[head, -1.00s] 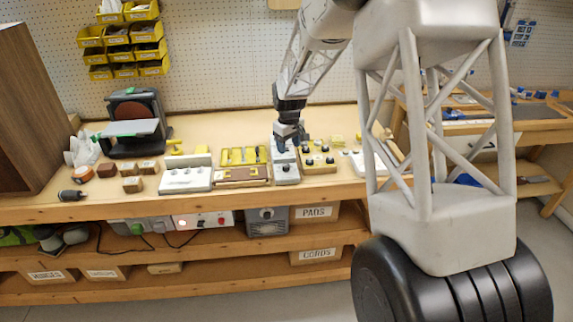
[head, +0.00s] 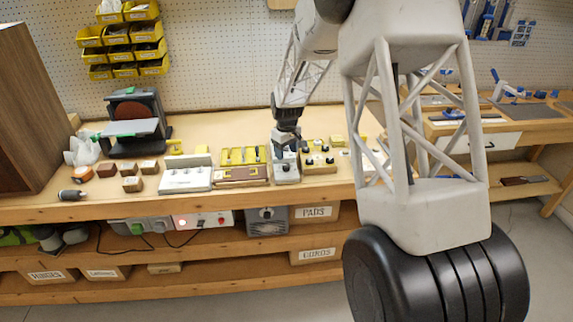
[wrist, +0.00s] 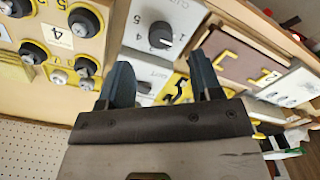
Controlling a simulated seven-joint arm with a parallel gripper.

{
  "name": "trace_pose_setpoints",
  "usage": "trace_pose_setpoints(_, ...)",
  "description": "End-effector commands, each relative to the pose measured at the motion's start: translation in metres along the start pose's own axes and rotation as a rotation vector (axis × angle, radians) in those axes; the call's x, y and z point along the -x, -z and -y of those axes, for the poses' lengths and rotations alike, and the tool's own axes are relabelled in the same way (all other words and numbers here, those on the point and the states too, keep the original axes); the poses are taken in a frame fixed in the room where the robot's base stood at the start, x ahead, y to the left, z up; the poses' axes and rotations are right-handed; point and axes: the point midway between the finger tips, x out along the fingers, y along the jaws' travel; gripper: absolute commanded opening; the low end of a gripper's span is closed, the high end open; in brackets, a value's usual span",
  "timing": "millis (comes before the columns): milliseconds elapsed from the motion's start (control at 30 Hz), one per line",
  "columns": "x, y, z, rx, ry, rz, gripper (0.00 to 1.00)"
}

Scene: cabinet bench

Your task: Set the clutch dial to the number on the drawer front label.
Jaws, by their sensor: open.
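The light grey panel with the clutch dial (head: 286,177) stands mid-bench in the head view. In the wrist view its black dial (wrist: 160,36) sits on a white face with printed numbers, "5" legible beside it; the pointer's exact setting is unclear. A second dial (wrist: 144,87) on that face is partly hidden between my fingers. My gripper (wrist: 162,80) is open and empty, fingers either side of the panel face, apart from the upper dial. In the head view my gripper (head: 286,149) is just above the panel. A white drawer front (head: 488,142) is on the right bench; no label is legible.
A yellow-edged unit with several black knobs (head: 319,158) stands right of the panel; the wrist view shows a "4" tag (wrist: 57,33) on it. A yellow tray and brown box (head: 242,172) and a white switch box (head: 185,180) stand left.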

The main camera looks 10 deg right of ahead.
Motion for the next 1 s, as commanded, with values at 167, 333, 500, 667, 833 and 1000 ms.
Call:
trace_pose_setpoints(167, -0.023, 0.0, 0.0, 0.0, 0.001, 0.002, 0.59)
trace_pose_setpoints(333, -0.043, -0.001, 0.0, 0.0, 0.001, 0.002, 0.59)
trace_pose_setpoints(500, -0.055, 0.0, 0.0, 0.0, 0.0, 0.001, 0.59)
trace_pose_setpoints(667, -0.06, 0.0, 0.0, 0.0, 0.0, 0.0, 0.59)
trace_pose_setpoints(833, -0.06, 0.0, 0.0, 0.0, 0.0, 0.0, 0.59)
trace_pose_setpoints(1000, -0.06, 0.0, 0.0, 0.0, 0.0, 0.0, 0.45)
